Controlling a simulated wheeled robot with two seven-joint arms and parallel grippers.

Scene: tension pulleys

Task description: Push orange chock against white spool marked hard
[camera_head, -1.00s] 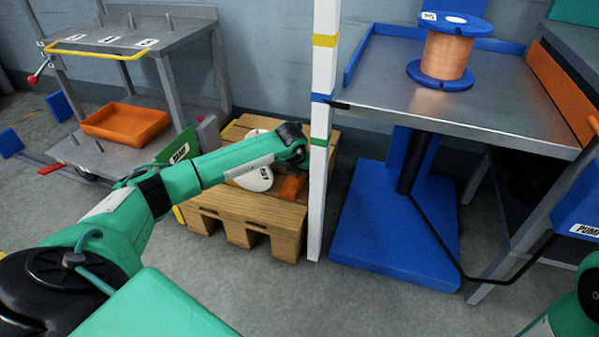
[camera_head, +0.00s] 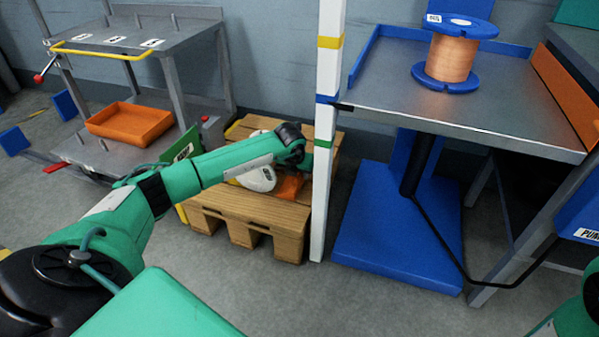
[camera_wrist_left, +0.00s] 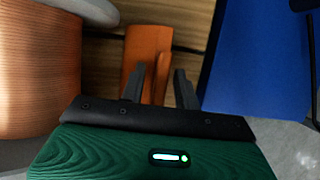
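The white spool (camera_head: 262,178) with a dark-marked label lies on the wooden pallet (camera_head: 250,208). I cannot read the label. In the left wrist view its copper winding (camera_wrist_left: 38,75) fills the left side. The orange chock (camera_head: 288,188) lies on the pallet just right of the spool, and also shows in the left wrist view (camera_wrist_left: 146,48). A narrow gap seems to show between them there. My left gripper (camera_wrist_left: 158,80) is at the chock's near end, fingers apart, with part of the chock between them. My arm partly hides the spool. My right gripper is out of view.
A white post (camera_head: 326,130) with coloured bands stands right of the pallet. Beyond it are a blue base (camera_head: 398,240) and a metal table (camera_head: 470,105) with another copper spool (camera_head: 452,58). A rack with an orange tray (camera_head: 130,123) stands left.

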